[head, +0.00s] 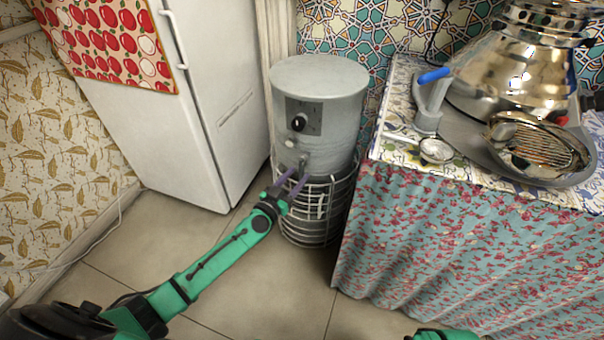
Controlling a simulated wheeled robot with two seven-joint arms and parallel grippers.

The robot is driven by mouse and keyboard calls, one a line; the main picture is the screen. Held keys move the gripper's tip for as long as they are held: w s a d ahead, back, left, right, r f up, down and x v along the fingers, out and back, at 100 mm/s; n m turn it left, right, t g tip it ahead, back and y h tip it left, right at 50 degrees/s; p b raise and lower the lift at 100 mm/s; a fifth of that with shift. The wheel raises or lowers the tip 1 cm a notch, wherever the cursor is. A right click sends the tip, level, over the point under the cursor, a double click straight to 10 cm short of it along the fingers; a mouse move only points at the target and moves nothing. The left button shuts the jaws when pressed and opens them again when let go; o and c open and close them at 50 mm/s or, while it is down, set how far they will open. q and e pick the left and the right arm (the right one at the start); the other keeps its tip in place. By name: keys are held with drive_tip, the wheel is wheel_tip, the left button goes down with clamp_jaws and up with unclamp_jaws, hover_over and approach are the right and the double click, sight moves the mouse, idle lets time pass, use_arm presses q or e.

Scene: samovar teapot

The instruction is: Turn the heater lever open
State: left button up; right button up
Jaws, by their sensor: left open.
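The heater is a grey cylinder (335,93) standing on the floor in a round wire cage, in the middle of the head view. A black round knob (299,123) sits on a dark plate on its front. Below it is a small metal tap-like lever (304,160), partly hidden by my gripper. My left gripper (294,178) is open, its two purple fingers pointing up at the heater's front just below this lever. I cannot tell whether the fingers touch it. My right gripper is out of view; only a green piece of my arm shows at the bottom edge.
A white fridge (215,90) stands left of the heater. On the right, a cloth-covered counter (450,240) holds a shiny samovar (520,70), a grey tray and a blue-handled tap (434,75). The tiled floor (160,225) in front is clear.

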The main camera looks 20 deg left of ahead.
sight(300, 172)
use_arm(q)
drive_tip(key=x, duration=0.3)
drive_tip(key=shift+w, duration=0.15)
clamp_jaws()
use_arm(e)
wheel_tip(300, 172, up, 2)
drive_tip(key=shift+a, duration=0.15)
